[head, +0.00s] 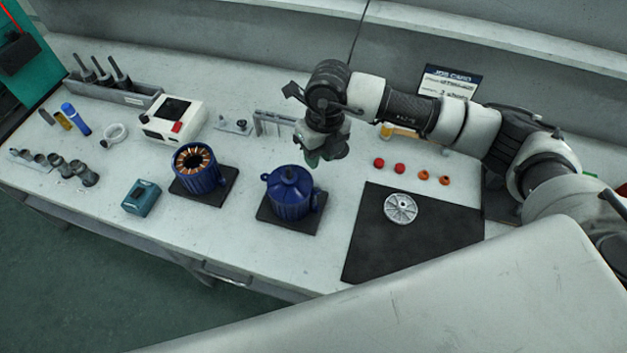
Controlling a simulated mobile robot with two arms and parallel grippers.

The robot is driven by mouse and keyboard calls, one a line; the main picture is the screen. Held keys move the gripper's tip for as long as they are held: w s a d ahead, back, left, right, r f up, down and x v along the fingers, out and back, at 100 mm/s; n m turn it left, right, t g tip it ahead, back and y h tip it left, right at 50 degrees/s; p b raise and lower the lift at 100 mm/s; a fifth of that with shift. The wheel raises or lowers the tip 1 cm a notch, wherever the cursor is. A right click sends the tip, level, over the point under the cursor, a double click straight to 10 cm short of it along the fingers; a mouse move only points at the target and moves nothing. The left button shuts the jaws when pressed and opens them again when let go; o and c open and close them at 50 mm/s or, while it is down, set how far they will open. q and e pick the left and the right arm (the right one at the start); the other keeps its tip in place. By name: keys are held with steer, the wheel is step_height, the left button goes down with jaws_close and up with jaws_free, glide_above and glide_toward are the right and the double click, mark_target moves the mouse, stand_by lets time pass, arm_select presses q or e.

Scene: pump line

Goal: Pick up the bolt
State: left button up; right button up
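I cannot make out a bolt for certain. A small grey plate (226,127) behind the blue motor parts carries small dark upright pieces that may be bolts; they are too small to tell. My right gripper (314,160) points down over the bench, behind and above the closed blue pump housing (289,196). Its fingers are dark and small in the view, so I cannot tell whether they are open or hold anything. My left gripper is not in view.
The open blue motor (206,181) with copper windings stands on a dark pad. A white device (187,113), a teal block (141,197) and a grey slotted rack (272,123) stand around. A silver disc (400,208) lies on the black mat (450,248). Red and orange caps lie behind it.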

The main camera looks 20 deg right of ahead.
mark_target(317, 184)
steer(key=f, duration=0.1)
steer(key=s+f+p, duration=0.1)
steer(key=f, duration=0.1)
steer(key=shift+a+f, duration=0.1)
steer(key=shift+a, duration=0.1)
steer(key=f, duration=0.1)
steer(key=f+p, duration=0.2)
steer(key=shift+s+a+f, duration=0.2)
steer(key=shift+s+f, duration=0.2)
steer(key=shift+f, duration=0.4)
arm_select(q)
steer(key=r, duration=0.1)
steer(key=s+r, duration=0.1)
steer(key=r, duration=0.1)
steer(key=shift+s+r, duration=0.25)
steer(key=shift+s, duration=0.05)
arm_select(e)
jaws_close()
